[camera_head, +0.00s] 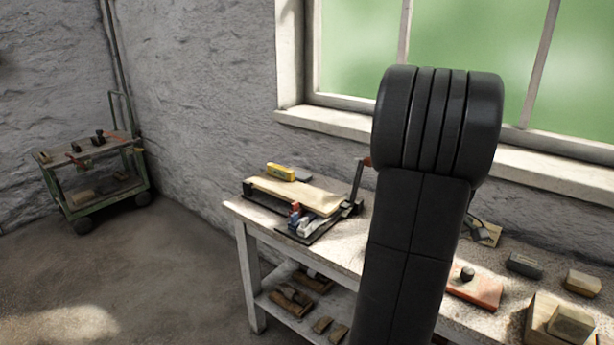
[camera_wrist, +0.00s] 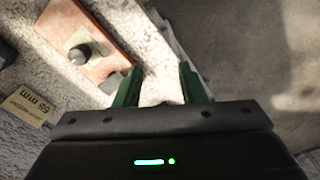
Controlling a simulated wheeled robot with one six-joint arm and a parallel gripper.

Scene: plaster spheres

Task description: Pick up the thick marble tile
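My gripper (camera_wrist: 159,85) shows in the wrist view with its two green fingers apart and nothing between them. It hangs over the edge of the speckled bench top (camera_wrist: 152,70). An orange-red plate with a round dark knob (camera_wrist: 98,40) lies just beyond and left of the fingers. A small grey piece (camera_wrist: 111,83) sits at the plate's near corner, by the left finger. I cannot pick out a thick marble tile with certainty in either view. In the head view my arm hides the middle of the bench, and my gripper is not visible.
The bench (camera_head: 345,258) stands under a window. On it are a dark block (camera_head: 525,265), a beige block (camera_head: 582,283), stacked pale blocks (camera_head: 571,325) and a board with clamps (camera_head: 297,195). A pale "55 mm" piece (camera_wrist: 27,104) lies left. A cart (camera_head: 95,172) stands far left; the floor between is clear.

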